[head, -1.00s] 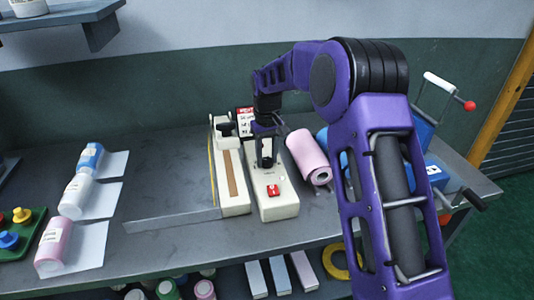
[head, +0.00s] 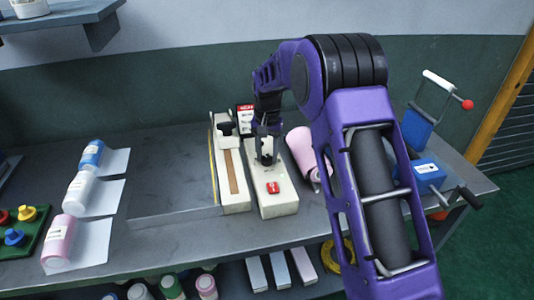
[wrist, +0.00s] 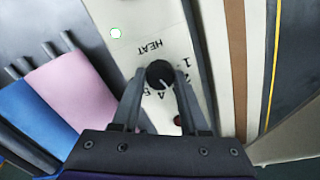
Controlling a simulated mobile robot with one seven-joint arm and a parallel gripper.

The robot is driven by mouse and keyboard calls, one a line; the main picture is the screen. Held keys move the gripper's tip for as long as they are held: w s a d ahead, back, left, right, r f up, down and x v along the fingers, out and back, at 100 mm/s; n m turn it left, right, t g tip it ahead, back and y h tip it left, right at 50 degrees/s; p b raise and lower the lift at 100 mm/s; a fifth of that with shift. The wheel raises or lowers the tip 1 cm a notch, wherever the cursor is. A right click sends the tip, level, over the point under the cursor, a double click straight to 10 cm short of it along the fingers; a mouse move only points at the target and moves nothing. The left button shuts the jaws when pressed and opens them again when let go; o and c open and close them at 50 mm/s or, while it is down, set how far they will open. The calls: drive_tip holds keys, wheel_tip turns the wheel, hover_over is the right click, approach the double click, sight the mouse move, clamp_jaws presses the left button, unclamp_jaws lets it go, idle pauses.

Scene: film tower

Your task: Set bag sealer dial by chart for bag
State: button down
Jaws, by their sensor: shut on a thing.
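The bag sealer has a cream control box (head: 277,203) with a red switch (head: 273,187) on top. Its black dial (wrist: 160,75) is in the middle of the wrist view, beside the printed word HEAT and a ring of numbers partly covered by my gripper. A pale pointer line shows on the knob, but the exact number is unclear. My gripper (wrist: 156,72) is shut on the dial from above; it also shows in the head view (head: 267,150). The chart (head: 245,118), a small card with a red heading, stands behind the sealer, its text unreadable.
The sealing bar (head: 232,180) with a brown strip lies left of the control box. A pink roll (head: 302,152) lies close on its right. Blue (head: 91,155), white (head: 80,190) and pink (head: 58,240) rolls lie at left. A blue hand-cranked device (head: 428,175) stands at right.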

sight(267, 158)
idle(0.4)
drive_tip(key=shift+c, duration=2.1)
unclamp_jaws()
wheel_tip(267, 158, up, 18)
drive_tip(key=p, duration=0.1)
drive_tip(key=shift+f+p, duration=0.25)
drive_tip(key=shift+p, duration=0.05)
